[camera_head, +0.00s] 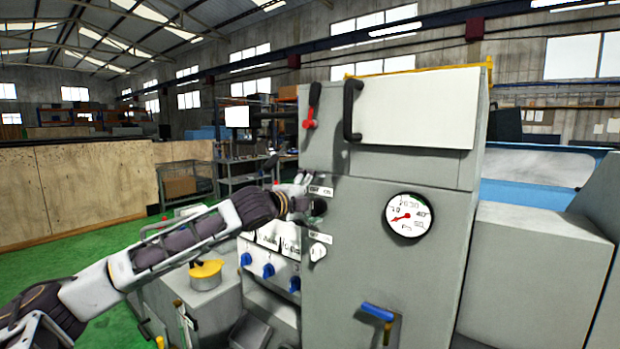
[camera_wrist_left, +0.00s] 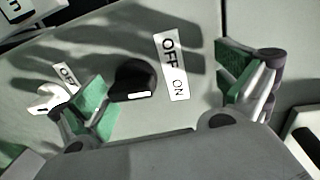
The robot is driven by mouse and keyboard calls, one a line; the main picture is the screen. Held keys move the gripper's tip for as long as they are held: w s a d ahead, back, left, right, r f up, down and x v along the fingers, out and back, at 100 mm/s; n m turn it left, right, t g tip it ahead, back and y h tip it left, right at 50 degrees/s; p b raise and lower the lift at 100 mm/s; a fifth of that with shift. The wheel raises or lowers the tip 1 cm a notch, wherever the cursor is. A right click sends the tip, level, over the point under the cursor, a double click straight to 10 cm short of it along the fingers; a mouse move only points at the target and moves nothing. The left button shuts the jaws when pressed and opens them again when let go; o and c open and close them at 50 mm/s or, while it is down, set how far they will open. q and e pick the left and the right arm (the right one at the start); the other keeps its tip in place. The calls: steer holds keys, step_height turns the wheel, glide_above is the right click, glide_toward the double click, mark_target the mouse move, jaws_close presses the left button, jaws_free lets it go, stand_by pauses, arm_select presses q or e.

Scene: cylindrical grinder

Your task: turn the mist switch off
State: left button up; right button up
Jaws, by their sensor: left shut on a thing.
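A round black switch knob (camera_wrist_left: 132,80) with a white mark at its lower edge sits on the grey machine panel in the left wrist view. A white OFF/ON label (camera_wrist_left: 172,66) is beside it. The knob also shows in the head view (camera_head: 319,207), partly behind my left gripper (camera_head: 298,205). In the left wrist view my left gripper (camera_wrist_left: 170,90) is shut on the knob, with one green pad close against its left side. Contact of the other pad is not clear. Whether the knob is named mist cannot be read. My right gripper is out of view.
A white knob (camera_head: 318,251) is just below, and its side is near the left finger in the left wrist view (camera_wrist_left: 50,98). Blue knobs (camera_head: 268,270) line the lower panel. A pressure gauge (camera_head: 408,215), a blue valve handle (camera_head: 377,312) and a red-tipped lever (camera_head: 311,110) are on the cabinet.

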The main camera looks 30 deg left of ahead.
arm_select(q)
steer(key=shift+s+r, duration=0.2)
steer(key=shift+r, duration=0.45)
steer(key=shift+c, duration=0.4)
steer(key=shift+s+r, duration=0.1)
steer(key=shift+s, duration=0.05)
steer(key=shift+c, duration=0.4)
steer(key=shift+s+f+b, duration=0.25)
steer(key=shift+s+b, duration=0.05)
steer(key=shift+b, duration=0.3)
steer(key=shift+c, duration=1.1)
steer(key=shift+s+b, duration=0.6)
steer(key=shift+s, duration=0.05)
steer(key=shift+s+f+b, duration=0.2)
steer(key=shift+s+b, duration=2.3)
steer(key=shift+s, duration=0.2)
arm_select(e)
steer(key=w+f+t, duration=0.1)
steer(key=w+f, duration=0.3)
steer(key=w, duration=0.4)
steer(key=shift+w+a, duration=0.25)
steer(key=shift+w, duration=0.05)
